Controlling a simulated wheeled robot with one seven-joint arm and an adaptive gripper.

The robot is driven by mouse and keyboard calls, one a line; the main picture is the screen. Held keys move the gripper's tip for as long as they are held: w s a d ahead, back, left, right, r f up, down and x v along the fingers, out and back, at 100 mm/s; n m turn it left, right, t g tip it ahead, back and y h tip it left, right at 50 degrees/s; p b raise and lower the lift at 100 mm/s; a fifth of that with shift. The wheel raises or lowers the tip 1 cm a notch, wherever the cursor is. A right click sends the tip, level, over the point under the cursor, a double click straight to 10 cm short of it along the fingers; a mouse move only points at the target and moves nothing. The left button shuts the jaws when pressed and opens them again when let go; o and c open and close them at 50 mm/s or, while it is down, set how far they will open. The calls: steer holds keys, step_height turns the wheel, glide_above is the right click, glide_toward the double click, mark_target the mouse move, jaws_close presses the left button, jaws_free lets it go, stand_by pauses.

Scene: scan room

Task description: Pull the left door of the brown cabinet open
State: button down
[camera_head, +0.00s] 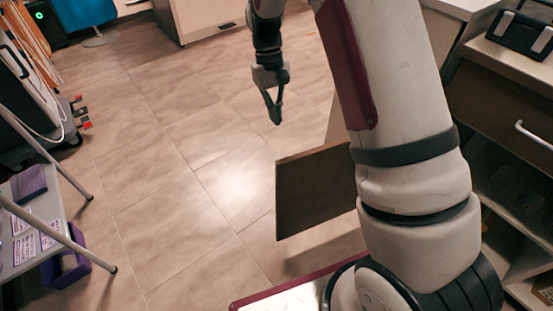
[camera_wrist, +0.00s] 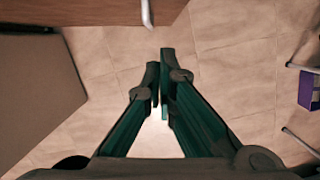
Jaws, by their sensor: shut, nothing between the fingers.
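The brown cabinet (camera_head: 492,92) stands at the right, partly hidden by my arm. A brown door panel (camera_head: 315,190) stands out from the cabinet side into the room, well swung open. My arm hides its hinge side. In the wrist view a brown panel, apparently this door (camera_wrist: 90,12), crosses the top, with a pale handle (camera_wrist: 147,12) at its edge. My gripper (camera_head: 276,118) points down beyond the door, apart from it. In the wrist view the fingers (camera_wrist: 160,90) are together over bare floor, with a gap to the handle.
A grey panel (camera_wrist: 45,90) fills the left of the wrist view. A metal-legged cart (camera_head: 45,215) and a purple bin (camera_head: 65,268) stand at the left. A pale cabinet (camera_head: 205,15) is at the back. The tiled floor between is clear.

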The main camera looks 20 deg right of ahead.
steer(key=s+f+b, duration=0.5)
steer(key=s+f, duration=0.1)
steer(key=f, duration=0.3)
steer(key=shift+s+d+f+b, duration=0.15)
steer(key=shift+d+f+b, duration=0.05)
steer(key=shift+b, duration=0.1)
